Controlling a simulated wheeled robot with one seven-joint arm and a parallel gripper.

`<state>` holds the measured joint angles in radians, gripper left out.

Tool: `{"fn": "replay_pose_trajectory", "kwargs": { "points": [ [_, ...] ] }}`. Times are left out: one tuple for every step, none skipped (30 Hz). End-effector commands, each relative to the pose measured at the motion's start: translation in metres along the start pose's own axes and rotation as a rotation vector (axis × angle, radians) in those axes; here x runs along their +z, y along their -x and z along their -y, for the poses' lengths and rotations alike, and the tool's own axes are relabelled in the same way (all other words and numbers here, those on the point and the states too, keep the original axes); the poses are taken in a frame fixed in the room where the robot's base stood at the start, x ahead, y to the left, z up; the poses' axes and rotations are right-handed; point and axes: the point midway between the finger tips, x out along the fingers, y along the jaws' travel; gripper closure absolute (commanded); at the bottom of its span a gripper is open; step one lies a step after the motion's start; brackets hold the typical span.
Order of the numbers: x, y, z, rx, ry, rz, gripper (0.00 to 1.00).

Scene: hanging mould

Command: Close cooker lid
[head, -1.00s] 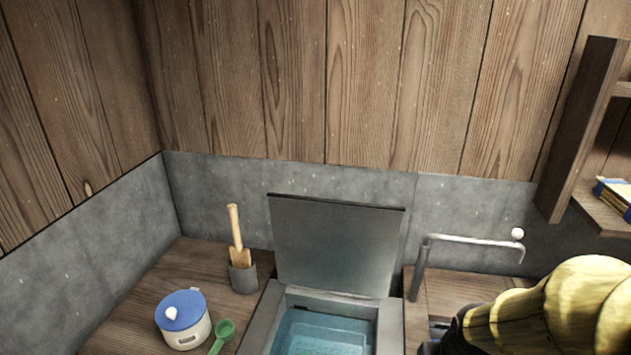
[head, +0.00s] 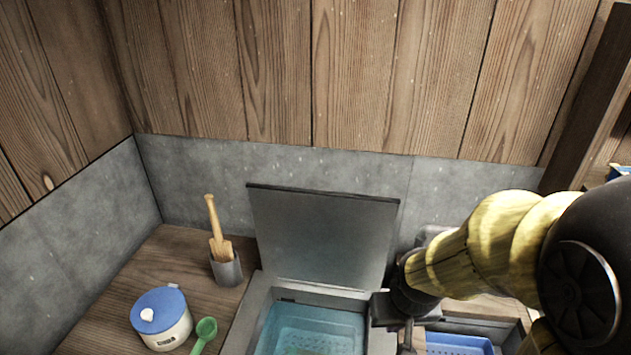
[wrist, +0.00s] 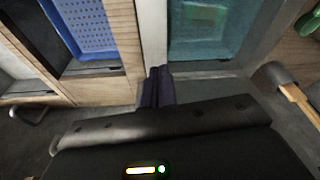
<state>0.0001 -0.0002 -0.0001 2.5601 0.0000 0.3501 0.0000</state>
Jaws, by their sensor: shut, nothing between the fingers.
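The cooker is a grey box whose rim (head: 255,312) surrounds teal water and a basket (head: 310,335). Its flat grey lid (head: 320,235) stands open at the back, leaning slightly against the wall side. My gripper (head: 406,332) is low at the right of the cooker, just right of the lid's lower right corner. In the wrist view my gripper's dark fingers (wrist: 156,86) are together and empty, over the strip between the teal tank (wrist: 210,35) and a blue basket. I cannot tell whether the gripper touches the lid.
A blue basket (head: 455,343) sits in a second opening to the right. A shelf upright (head: 590,100) is at the right.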

Motion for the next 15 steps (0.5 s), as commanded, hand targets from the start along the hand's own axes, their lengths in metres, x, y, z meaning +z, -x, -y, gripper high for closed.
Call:
{"fn": "replay_pose_trajectory", "kwargs": {
  "points": [
    [0.0,0.0,0.0,0.0,0.0,0.0,1.0],
    [-0.001,0.001,0.0,0.0,0.0,-0.001,1.0],
    [-0.004,0.002,0.001,0.0,0.001,-0.002,1.0],
    [-0.007,0.003,0.002,0.0,0.001,-0.003,1.0],
    [-0.011,0.004,0.003,0.0,0.002,-0.004,1.0],
    [-0.019,0.007,0.004,0.001,0.003,-0.008,1.0],
    [-0.026,0.009,0.007,0.001,0.004,-0.009,1.0],
    [-0.035,0.012,0.01,0.001,0.007,-0.011,1.0],
    [-0.048,0.017,0.014,0.003,0.007,-0.015,1.0],
    [-0.059,0.021,0.017,0.004,0.008,-0.019,1.0],
    [-0.07,0.025,0.021,0.005,0.007,-0.021,1.0],
    [-0.087,0.032,0.027,0.008,0.006,-0.028,1.0],
    [-0.1,0.037,0.032,0.009,0.005,-0.031,1.0],
    [-0.113,0.043,0.036,0.012,0.004,-0.037,1.0],
    [-0.129,0.05,0.043,0.015,-0.001,-0.042,1.0]
  ]
}}
